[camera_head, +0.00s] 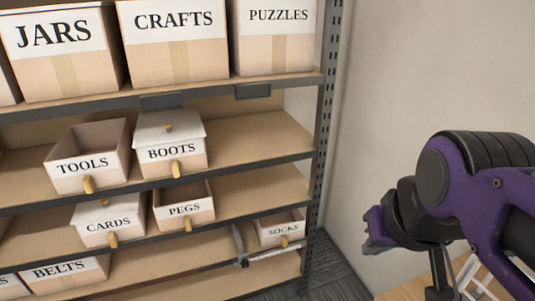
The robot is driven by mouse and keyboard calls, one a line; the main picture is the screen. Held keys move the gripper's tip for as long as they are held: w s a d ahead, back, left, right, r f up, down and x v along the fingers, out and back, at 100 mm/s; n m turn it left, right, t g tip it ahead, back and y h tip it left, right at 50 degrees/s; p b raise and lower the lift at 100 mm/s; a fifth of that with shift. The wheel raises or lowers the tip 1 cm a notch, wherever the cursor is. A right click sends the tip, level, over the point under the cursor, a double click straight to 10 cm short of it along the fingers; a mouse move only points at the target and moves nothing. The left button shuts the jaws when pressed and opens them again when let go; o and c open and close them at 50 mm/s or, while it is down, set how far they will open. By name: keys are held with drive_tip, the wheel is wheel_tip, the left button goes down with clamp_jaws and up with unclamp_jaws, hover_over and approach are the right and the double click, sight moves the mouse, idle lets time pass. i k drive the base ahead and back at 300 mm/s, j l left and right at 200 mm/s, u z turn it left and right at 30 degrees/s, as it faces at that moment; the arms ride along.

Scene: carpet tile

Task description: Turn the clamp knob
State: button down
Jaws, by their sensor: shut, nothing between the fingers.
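A grey metal clamp-like piece (240,247) stands at the front edge of a lower shelf, with a light bar running right from it in front of the SOCKS bin. It is small, and I cannot make out a separate knob on it. My gripper (368,232) is to the right of the shelf unit, apart from the clamp-like piece. It is shut and empty, pointing left, with its fingers partly hidden by its own body.
The metal shelving (312,170) holds labelled boxes and bins, including SOCKS (283,232), PEGS (184,209) and CARDS (108,227). A bare wall (400,90) is at the right. A wooden surface (405,291) with a white frame (481,275) is at the lower right.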

sight(245, 263)
drive_tip(key=u, duration=0.7)
drive_tip(key=i, duration=0.3)
